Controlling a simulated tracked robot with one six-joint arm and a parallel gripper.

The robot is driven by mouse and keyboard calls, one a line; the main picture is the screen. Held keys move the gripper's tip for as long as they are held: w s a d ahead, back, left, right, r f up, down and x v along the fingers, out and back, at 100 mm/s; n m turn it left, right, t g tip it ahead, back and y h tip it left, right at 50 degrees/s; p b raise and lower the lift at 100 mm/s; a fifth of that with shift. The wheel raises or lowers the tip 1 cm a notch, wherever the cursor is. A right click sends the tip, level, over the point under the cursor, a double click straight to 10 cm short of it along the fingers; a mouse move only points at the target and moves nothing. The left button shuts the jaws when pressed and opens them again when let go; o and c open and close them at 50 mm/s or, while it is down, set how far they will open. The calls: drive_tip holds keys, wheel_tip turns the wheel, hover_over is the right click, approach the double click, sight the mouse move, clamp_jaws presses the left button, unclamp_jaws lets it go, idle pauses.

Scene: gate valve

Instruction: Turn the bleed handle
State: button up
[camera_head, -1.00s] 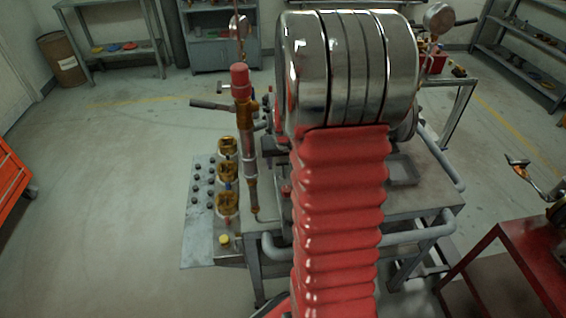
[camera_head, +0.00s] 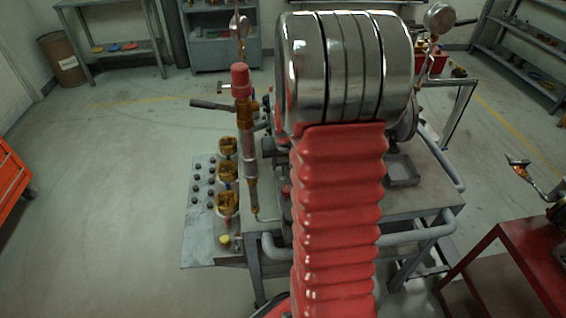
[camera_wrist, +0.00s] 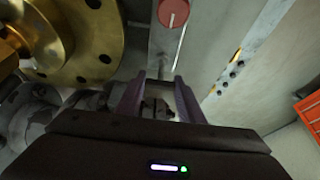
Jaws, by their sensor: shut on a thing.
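In the wrist view, my gripper (camera_wrist: 157,92) has its two purple fingers on either side of a small dark piece (camera_wrist: 157,106). The jaws are shut on this piece, which I take to be the bleed handle; the fingers and the gripper body hide most of it. In the head view, my red-sleeved arm and its metal wrist hide the gripper and the handle. The valve rig's bench (camera_head: 425,205) shows around the arm.
A red-capped upright fitting (camera_head: 240,100) stands left of my arm, near a dark lever (camera_head: 210,105). Several brass fittings (camera_head: 227,172) line the bench's left side. A brass flange (camera_wrist: 85,45) is close left of the fingers. A red cart (camera_head: 505,245) stands right; open floor lies left.

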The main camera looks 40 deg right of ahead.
drive_tip(key=shift+s+n+y, duration=0.1)
drive_tip(key=shift+n+y, duration=0.2)
drive_tip(key=shift+n, duration=0.7)
drive_tip(key=shift+n+t+y, duration=0.4)
drive_tip(key=shift+n, duration=0.8)
drive_tip(key=n+y, duration=0.1)
drive_tip(key=n, duration=0.3)
drive_tip(key=shift+y, duration=0.3)
drive_tip(key=n, duration=0.2)
drive_tip(key=n+y, duration=0.1)
drive_tip(key=n, duration=0.1)
drive_tip(key=shift+g+y, duration=0.3)
drive_tip(key=shift+n+g+y, duration=0.5)
drive_tip(key=shift+n+y, duration=0.1)
drive_tip(key=shift+n, duration=1.6)
drive_tip(key=o, duration=1.1)
drive_tip(key=shift+c, duration=0.2)
